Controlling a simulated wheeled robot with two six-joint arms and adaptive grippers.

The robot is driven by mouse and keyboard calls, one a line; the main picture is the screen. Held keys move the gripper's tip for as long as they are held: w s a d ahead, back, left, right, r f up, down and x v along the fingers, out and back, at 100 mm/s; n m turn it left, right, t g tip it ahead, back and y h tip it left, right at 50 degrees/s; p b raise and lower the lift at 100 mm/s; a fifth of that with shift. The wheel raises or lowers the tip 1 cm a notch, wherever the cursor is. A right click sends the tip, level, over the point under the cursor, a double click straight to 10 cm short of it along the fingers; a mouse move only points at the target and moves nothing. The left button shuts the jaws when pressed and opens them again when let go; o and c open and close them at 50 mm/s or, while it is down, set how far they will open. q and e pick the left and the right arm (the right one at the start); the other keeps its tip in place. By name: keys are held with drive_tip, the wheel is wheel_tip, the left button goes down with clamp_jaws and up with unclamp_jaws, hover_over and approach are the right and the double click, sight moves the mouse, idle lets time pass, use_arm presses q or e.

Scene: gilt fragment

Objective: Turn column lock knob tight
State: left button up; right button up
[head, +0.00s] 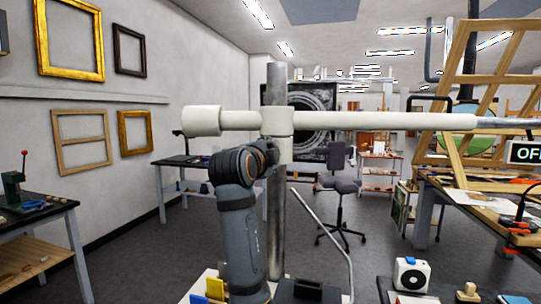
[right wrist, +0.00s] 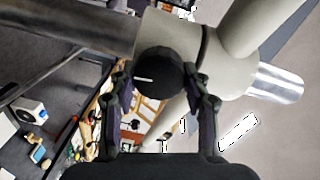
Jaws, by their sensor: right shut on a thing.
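The column lock knob (right wrist: 158,76) is round and black with a short white line on its face. It sits on the cream collar (right wrist: 218,70) in the right wrist view. My right gripper (right wrist: 161,88) has a finger on each side of the knob and is shut on it. In the head view the collar (head: 277,122) joins the upright metal column (head: 277,220) and the cream horizontal boom (head: 375,121). My right arm reaches up in front of the column there, and the knob is hidden behind its wrist. My left gripper is out of view.
A workbench (head: 22,215) stands at the left, and a dark table (head: 190,160) is farther back. At the right, a wooden easel-like frame (head: 458,70) stands by a cluttered bench. An office chair (head: 342,190) stands behind.

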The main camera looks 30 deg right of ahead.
drive_tip(key=o, duration=0.9)
drive_tip(key=shift+w, duration=0.1)
drive_tip(key=shift+c, duration=0.2)
drive_tip(key=o, duration=0.3)
drive_tip(key=shift+w, duration=0.1)
drive_tip(key=v, duration=0.7)
drive_tip(key=shift+s+a, duration=0.15)
drive_tip(key=shift+s, duration=0.05)
